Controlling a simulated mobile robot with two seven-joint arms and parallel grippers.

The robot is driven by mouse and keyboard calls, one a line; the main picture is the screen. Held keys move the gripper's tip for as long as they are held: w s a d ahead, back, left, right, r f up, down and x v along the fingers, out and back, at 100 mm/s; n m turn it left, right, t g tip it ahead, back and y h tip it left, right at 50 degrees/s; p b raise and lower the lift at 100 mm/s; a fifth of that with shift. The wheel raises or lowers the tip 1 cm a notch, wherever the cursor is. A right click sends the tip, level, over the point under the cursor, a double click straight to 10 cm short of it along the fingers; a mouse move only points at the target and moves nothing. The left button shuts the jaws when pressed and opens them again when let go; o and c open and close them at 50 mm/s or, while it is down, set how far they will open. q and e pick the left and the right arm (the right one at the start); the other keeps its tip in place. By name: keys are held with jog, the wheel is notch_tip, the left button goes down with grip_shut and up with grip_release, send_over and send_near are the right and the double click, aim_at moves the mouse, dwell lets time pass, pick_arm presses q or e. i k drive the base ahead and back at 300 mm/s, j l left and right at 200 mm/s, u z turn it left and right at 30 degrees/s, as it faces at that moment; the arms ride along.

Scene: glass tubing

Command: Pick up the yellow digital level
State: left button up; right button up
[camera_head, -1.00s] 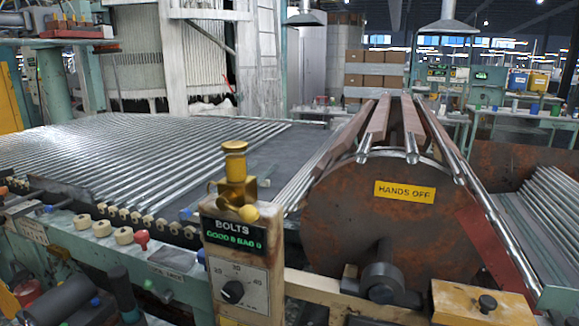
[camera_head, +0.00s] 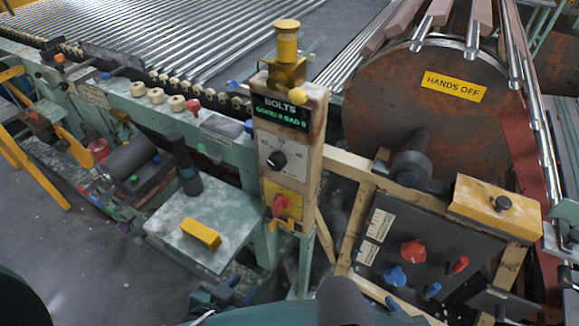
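A small yellow block (camera_head: 201,234), which looks like the yellow digital level, lies on a pale green shelf (camera_head: 180,262) at the lower left of the head view. Dark rounded shapes cut by the bottom edge may be parts of my own body.
A control post (camera_head: 290,150) with a dial and a red knob stands right of the shelf. A dark cylinder (camera_head: 182,160) stands at the shelf's back edge. A sloping dark panel (camera_head: 410,250) with red and blue knobs is further right. A rusty drum (camera_head: 440,120) stands behind it.

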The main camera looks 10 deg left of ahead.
aim_at(209, 239)
jog(key=u, duration=0.3)
jog(key=i, duration=0.1)
jog(key=k, duration=0.1)
jog(key=u, duration=0.8)
